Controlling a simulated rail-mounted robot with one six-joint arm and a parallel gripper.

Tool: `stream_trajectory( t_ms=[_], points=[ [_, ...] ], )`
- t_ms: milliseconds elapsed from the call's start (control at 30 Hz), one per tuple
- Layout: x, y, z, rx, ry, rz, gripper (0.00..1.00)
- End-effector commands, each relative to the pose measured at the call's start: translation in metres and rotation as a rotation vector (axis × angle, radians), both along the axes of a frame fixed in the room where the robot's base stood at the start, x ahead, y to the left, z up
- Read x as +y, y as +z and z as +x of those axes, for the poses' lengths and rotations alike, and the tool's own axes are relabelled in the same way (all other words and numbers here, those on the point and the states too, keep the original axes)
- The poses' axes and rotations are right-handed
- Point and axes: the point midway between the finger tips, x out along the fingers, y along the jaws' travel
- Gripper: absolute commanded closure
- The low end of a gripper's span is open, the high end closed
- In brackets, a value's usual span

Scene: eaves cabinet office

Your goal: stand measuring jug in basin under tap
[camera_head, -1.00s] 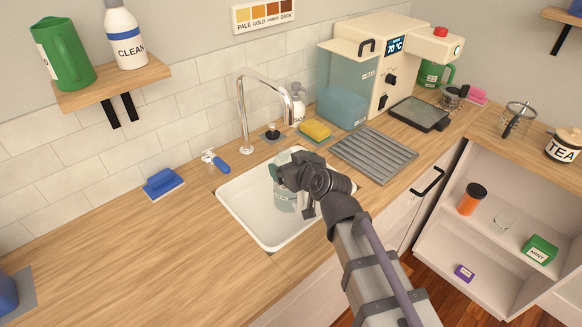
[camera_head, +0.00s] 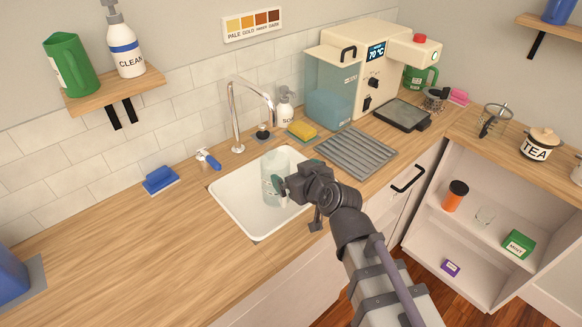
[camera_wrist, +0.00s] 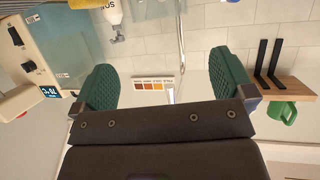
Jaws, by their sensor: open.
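The clear measuring jug (camera_head: 271,172) with a greenish tint stands upright in the white basin (camera_head: 240,215), toward its back right side. The tap (camera_head: 236,120) rises behind the basin, and its spout end hangs above the jug in the head view. My gripper (camera_head: 281,189) is in front of and to the right of the jug and hides part of it. In the wrist view, the green finger pads of my gripper (camera_wrist: 165,80) are wide apart with nothing clearly seen between them. Whether a finger touches the jug I cannot tell.
A grey draining rack (camera_head: 356,152) lies right of the basin, with a yellow sponge (camera_head: 302,131) and soap bottle (camera_head: 285,108) behind. A blue brush (camera_head: 208,158) and blue sponge (camera_head: 160,179) lie left. The counter (camera_head: 130,255) at front left is clear.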

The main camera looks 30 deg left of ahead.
Motion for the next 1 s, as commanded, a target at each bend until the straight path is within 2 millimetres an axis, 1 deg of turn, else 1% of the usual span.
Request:
stream_trajectory(
  t_ms=[33,267,333,367,433,467,500,567,600,667,700,767,800,833,900,933,1000],
  points=[
    [-0.002,0.004,-0.001,0.000,-0.001,0.000,0.00],
    [-0.003,0.002,-0.001,0.001,-0.001,-0.001,0.00],
    [-0.011,-0.001,0.004,0.012,-0.012,-0.015,0.00],
    [-0.019,-0.004,0.009,0.028,-0.023,-0.031,0.00],
    [-0.056,-0.018,0.030,0.095,-0.075,-0.097,0.00],
    [-0.080,-0.027,0.041,0.140,-0.110,-0.137,0.00],
    [-0.118,-0.039,0.055,0.214,-0.170,-0.200,0.00],
    [-0.185,-0.060,0.072,0.348,-0.287,-0.299,0.00],
    [-0.233,-0.072,0.077,0.450,-0.378,-0.364,0.00],
    [-0.303,-0.087,0.075,0.604,-0.525,-0.451,0.00],
    [-0.346,-0.094,0.069,0.702,-0.623,-0.501,0.00],
    [-0.400,-0.101,0.056,0.836,-0.758,-0.558,0.00],
    [-0.427,-0.103,0.046,0.912,-0.834,-0.586,0.00],
    [-0.444,-0.104,0.039,0.958,-0.883,-0.604,0.00],
    [-0.469,-0.105,0.027,1.034,-0.959,-0.628,0.00],
    [-0.474,-0.105,0.024,1.050,-0.977,-0.636,0.00],
    [-0.479,-0.105,0.022,1.069,-0.994,-0.642,0.00]
  ],
)
